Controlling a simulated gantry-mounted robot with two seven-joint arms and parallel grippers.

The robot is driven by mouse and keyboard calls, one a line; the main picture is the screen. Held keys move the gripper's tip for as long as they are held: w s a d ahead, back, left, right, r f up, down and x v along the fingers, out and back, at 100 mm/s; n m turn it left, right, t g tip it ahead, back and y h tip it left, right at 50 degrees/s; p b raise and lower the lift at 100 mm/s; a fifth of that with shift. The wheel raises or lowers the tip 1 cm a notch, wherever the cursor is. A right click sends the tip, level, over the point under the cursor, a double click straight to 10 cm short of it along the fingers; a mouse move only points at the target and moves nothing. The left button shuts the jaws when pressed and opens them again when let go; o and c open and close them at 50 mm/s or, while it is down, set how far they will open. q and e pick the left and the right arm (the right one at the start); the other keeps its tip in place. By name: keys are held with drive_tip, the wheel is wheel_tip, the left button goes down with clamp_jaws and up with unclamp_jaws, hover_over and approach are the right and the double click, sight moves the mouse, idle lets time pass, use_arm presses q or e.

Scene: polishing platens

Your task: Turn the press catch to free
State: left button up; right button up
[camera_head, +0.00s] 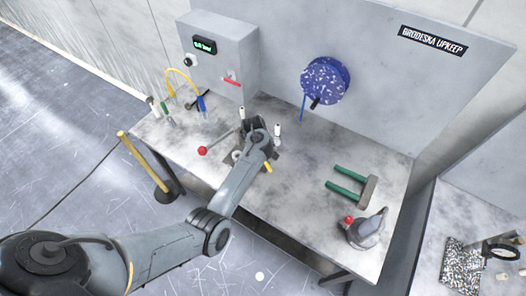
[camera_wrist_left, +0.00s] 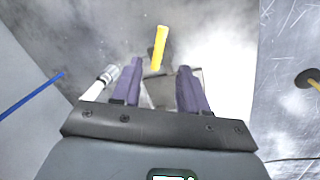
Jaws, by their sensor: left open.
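A short yellow lever (camera_head: 268,166), which looks like the press catch, sticks out from a dark plate on the bench, just beyond the end of my left arm. In the left wrist view the yellow lever (camera_wrist_left: 160,45) stands ahead of my left gripper (camera_wrist_left: 158,82), in line with the gap between its purple fingers. The gripper is open, and no contact with the lever is visible. A white-topped post (camera_wrist_left: 107,75) is close beside the left-hand finger. The arm hides much of the press in the head view. My right gripper is not in view.
A red-knobbed lever (camera_head: 202,150) lies left of the press. A grey control box (camera_head: 222,55) and a blue speckled disc (camera_head: 325,80) are at the back. A green-handled tool (camera_head: 352,187) and a grey red-knobbed device (camera_head: 366,230) occupy the right. The bench between is clear.

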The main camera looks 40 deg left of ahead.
use_arm(q)
drive_tip(key=shift+s+r, duration=0.2)
drive_tip(key=shift+r, duration=0.7)
